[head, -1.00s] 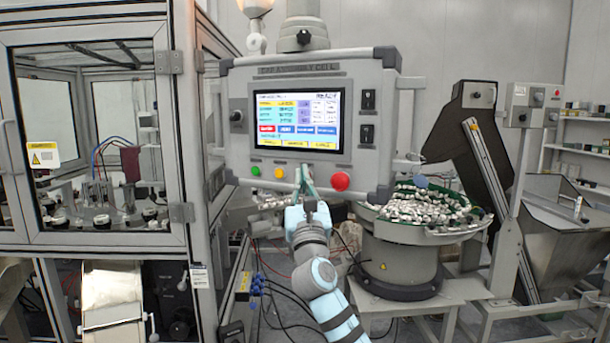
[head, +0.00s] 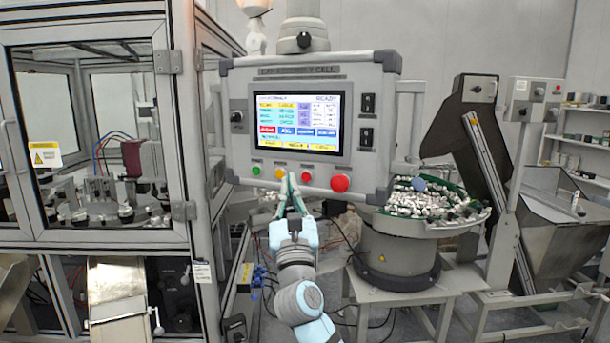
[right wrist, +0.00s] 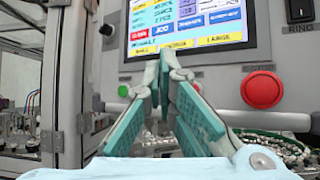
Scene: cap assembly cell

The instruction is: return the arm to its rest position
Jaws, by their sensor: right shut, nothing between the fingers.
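My right gripper (head: 291,192) is shut and empty. In the head view it stands in front of the lower edge of the control panel (head: 240,150), just below its row of buttons. In the right wrist view its green-padded fingers (right wrist: 164,85) meet at the tips, below the panel's screen (right wrist: 190,22). A red button (head: 340,183) is to the right of the fingertips; it also shows in the right wrist view (right wrist: 261,90). I cannot tell whether the fingers touch the panel. My left gripper is not in view.
A glazed machine cabinet (head: 178,120) stands at the left. A bowl feeder (head: 397,250) full of small white parts is right of my arm, on a low table (head: 440,290). A dark hopper conveyor (head: 470,140) rises behind it. Cables hang near my forearm.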

